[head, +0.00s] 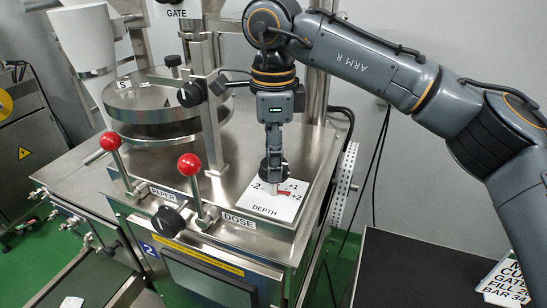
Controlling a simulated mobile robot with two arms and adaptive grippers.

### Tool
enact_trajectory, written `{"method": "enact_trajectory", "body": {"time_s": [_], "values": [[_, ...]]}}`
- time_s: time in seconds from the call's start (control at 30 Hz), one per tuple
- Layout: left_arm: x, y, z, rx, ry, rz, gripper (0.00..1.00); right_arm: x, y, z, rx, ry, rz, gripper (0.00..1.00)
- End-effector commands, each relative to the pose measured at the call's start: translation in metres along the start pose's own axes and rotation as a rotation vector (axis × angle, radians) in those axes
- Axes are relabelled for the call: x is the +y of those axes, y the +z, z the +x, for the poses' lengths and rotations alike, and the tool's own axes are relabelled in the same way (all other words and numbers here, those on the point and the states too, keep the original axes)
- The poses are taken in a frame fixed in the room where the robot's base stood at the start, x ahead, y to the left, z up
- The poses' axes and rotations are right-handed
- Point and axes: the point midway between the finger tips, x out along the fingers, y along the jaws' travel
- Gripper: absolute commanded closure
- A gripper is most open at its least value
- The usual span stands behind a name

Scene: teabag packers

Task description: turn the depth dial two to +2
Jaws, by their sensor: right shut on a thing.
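The depth dial's white plate (264,211) is marked DEPTH, with -2 at its left and +1 and +2 at its right. It lies on the steel top of the machine marked 2. My right gripper (273,182) points straight down over the plate and is shut on the dial's knob, which it mostly hides. A red pointer (285,192) shows just right of the fingers, between the +1 and +2 marks; its exact setting is hard to tell. My left gripper is not in view.
Two red-balled levers, paper (109,141) and dose (189,164), stand left of the dial. A black knob (168,221) is on the front edge. A round steel drum (155,112) stands behind. A dark table (420,265) with a printed sign (508,278) is at right.

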Motion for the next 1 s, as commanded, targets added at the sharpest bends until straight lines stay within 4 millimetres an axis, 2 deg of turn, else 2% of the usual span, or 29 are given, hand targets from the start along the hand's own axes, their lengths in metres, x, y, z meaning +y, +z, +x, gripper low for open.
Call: {"method": "enact_trajectory", "body": {"time_s": [0.57, 0.6, 0.7, 1.0], "values": [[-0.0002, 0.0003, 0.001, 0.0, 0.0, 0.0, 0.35, -0.0004, -0.0001, -0.0006, -0.001, -0.002, 0.039, 0.86], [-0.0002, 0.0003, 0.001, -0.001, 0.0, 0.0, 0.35, -0.0005, -0.0001, -0.0006, -0.001, -0.002, 0.039, 0.53], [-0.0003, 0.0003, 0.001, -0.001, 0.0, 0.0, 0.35, -0.0004, -0.0001, -0.0006, -0.001, -0.002, 0.038, 0.32], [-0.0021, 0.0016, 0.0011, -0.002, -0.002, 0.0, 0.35, -0.0002, 0.0, -0.0007, 0.0, -0.001, 0.036, 0.32]]}}
